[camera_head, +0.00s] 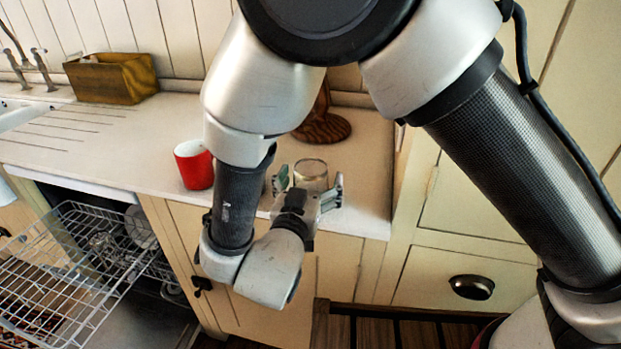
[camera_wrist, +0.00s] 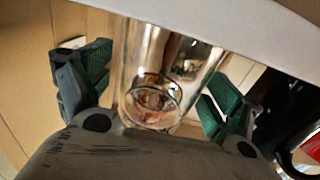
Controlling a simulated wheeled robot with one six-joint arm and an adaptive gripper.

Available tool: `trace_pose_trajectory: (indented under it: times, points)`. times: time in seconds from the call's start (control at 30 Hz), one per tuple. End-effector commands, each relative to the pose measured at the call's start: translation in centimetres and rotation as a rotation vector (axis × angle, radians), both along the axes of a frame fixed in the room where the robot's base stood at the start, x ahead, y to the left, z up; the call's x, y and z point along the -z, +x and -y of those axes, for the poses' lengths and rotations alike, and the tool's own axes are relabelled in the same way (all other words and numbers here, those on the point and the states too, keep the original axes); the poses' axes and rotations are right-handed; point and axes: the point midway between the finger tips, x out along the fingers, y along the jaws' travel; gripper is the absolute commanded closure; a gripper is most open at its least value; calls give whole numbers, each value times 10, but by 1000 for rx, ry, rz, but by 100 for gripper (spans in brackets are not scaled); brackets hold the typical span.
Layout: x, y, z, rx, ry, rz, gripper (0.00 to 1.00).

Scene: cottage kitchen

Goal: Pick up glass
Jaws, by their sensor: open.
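A clear glass (camera_head: 311,173) stands on the counter near its front edge in the head view. My gripper (camera_head: 309,190) is open at the glass, with one finger to its left and one to its right. In the wrist view the glass (camera_wrist: 165,80) fills the space between the two green-padded fingers of my gripper (camera_wrist: 160,95). A gap shows between the glass and each finger pad. The lower part of the glass is partly hidden by my gripper in the head view.
A red mug (camera_head: 194,166) stands on the counter left of my arm. A wooden box (camera_head: 110,78) is at the back left, by the sink. A brown wooden object (camera_head: 322,125) stands behind the glass. An open dishwasher rack (camera_head: 70,265) extends below the counter at left.

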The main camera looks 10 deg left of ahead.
Motion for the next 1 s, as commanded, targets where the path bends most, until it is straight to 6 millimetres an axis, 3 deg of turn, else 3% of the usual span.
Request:
trace_pose_trajectory:
  times: [0.2,0.5,0.57,0.83,1.0]
  points:
    - [0,1,0,-1,0,0,10]
    - [0,0,0,0,0,0,65]
    - [0,0,0,0,1,1,71]
    - [-4,0,0,0,3,1,71]
    - [-25,0,0,0,7,2,71]
